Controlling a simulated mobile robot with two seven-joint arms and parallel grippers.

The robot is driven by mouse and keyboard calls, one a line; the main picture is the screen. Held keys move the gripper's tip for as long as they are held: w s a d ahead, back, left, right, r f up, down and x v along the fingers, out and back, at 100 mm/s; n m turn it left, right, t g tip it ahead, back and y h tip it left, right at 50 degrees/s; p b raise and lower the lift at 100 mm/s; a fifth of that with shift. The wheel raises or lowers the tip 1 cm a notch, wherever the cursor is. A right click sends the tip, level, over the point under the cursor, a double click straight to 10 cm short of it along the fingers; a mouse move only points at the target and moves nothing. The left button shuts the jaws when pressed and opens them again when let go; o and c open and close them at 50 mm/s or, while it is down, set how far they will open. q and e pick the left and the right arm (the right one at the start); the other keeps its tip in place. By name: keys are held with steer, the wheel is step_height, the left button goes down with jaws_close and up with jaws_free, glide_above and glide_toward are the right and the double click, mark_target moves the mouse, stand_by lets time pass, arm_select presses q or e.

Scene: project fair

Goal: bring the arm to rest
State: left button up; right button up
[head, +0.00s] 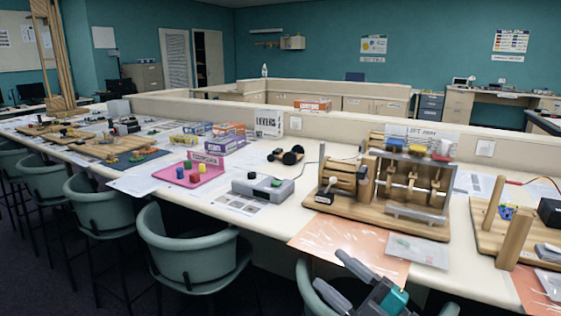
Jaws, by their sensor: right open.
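My right gripper (329,269) is at the bottom of the head view, with its dark grey fingers apart and nothing between them. It is in front of the long table's (262,251) near edge, over a teal chair partly hidden behind it. An orange sheet (330,246) lies on the table just beyond the fingertips. My left gripper is not in view.
A wooden machine model (376,205) stands beyond the gripper. A grey control box (263,189) and a pink tray (169,176) are to its left. Wooden posts on a board (490,236) stand at the right. Teal chairs (197,250) line the near edge.

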steer(key=s+d+f+m+g+h, duration=0.1)
steer(key=s+d+f+m+h, duration=0.1)
steer(key=s+f+m+h, duration=0.2)
steer(key=s+d+f+m+g+h, duration=0.1)
steer(key=s+d+f+m+h, duration=0.2)
steer(key=f, duration=1)
steer(key=s+d+f+m+g+h, duration=0.2)
steer(key=s+f+m+h, duration=0.4)
steer(key=s+f+m, duration=0.3)
steer(key=s+m, duration=0.2)
steer(key=shift+d+m+h, duration=0.35)
steer(key=shift+m+h, duration=0.05)
steer(key=shift+c, duration=0.5)
